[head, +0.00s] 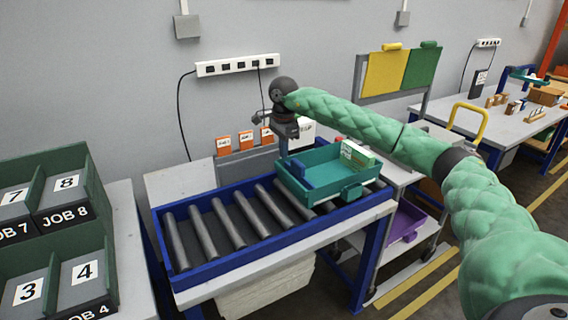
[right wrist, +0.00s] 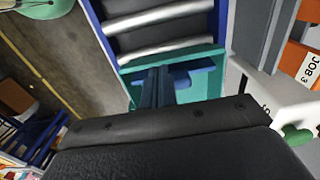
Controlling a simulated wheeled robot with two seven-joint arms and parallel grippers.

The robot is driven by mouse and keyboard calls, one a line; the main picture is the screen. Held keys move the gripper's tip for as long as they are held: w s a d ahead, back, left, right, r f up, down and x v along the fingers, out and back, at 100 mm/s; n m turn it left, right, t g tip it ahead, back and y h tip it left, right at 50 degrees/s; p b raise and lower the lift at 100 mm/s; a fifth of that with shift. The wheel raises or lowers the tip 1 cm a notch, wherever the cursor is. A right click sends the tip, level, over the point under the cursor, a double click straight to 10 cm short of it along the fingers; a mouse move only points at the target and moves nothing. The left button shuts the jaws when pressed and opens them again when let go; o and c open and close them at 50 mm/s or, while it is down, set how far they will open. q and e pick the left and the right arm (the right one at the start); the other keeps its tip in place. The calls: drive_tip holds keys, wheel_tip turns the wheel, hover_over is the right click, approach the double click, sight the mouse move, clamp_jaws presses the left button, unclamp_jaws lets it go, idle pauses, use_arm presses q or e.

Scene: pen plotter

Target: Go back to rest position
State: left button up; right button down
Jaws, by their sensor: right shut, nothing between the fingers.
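My right arm, in a green sleeve, reaches in from the right of the head view. Its right gripper (head: 284,152) points down at the back left of a teal tray (head: 318,186). In the right wrist view the gripper's dark fingers (right wrist: 157,82) are together with nothing between them, over the teal tray (right wrist: 190,95). I cannot tell whether they touch it. The tray sits on the roller conveyor (head: 205,268) and holds a green and white box (head: 357,155) at its far right. My left gripper is in neither view.
Green job bins (head: 62,225) stand at the left. Orange labelled cards (head: 223,143) line the back of the conveyor table. A cart with a purple bin (head: 405,222) stands right of the conveyor, under my right arm. A power strip (head: 238,65) is on the wall.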

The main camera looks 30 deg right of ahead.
wheel_tip(320, 180, up, 3)
drive_tip(key=shift+f, duration=0.1)
idle(0.3)
